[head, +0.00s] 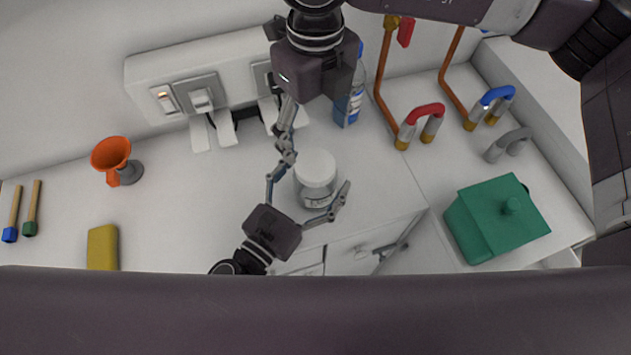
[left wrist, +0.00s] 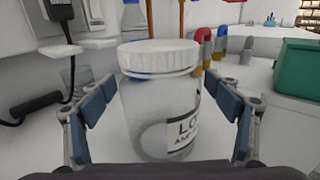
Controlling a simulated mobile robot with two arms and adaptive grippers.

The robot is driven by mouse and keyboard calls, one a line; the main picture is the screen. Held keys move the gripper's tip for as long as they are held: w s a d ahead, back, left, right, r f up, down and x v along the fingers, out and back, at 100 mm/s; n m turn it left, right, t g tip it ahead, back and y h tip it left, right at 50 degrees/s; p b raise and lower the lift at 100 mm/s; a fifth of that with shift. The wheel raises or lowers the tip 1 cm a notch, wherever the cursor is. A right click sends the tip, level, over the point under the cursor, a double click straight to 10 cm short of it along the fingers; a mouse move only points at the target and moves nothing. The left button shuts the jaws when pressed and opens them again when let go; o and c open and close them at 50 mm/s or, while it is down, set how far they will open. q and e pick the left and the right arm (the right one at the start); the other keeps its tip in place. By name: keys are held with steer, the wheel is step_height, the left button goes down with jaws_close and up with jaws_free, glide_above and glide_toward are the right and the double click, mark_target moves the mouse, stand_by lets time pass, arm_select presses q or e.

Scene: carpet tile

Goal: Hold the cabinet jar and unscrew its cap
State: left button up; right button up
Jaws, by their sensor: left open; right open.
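The jar (head: 318,197) stands upright on the white worktop near its front edge, with its white screw cap (head: 316,165) on. In the left wrist view the clear jar (left wrist: 150,115) shows a white label, and its ribbed cap (left wrist: 160,57) sits on top. My left gripper (head: 308,187) is open, with one finger on each side of the jar. In the left wrist view gaps show between both finger pads and the glass. My right gripper (head: 287,125) is open above and behind the jar, fingers downward, apart from the cap; part of it is hidden.
A blue bottle (head: 349,108) stands behind the jar. Copper pipes with red (head: 421,120) and blue (head: 492,98) handles are at right, with a green box (head: 497,217). A socket trunking (head: 195,82) runs behind.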

mark_target(315, 164)
arm_select(q)
steer(key=shift+d, duration=0.1)
steer(key=shift+w, duration=0.1)
jaws_close()
arm_select(e)
steer(key=m, duration=0.9)
steer(key=shift+m, duration=0.4)
steer(key=m, duration=0.4)
steer(key=shift+m, duration=0.3)
steer(key=m, duration=0.3)
steer(key=shift+m, duration=0.4)
steer(key=shift+f, duration=4)
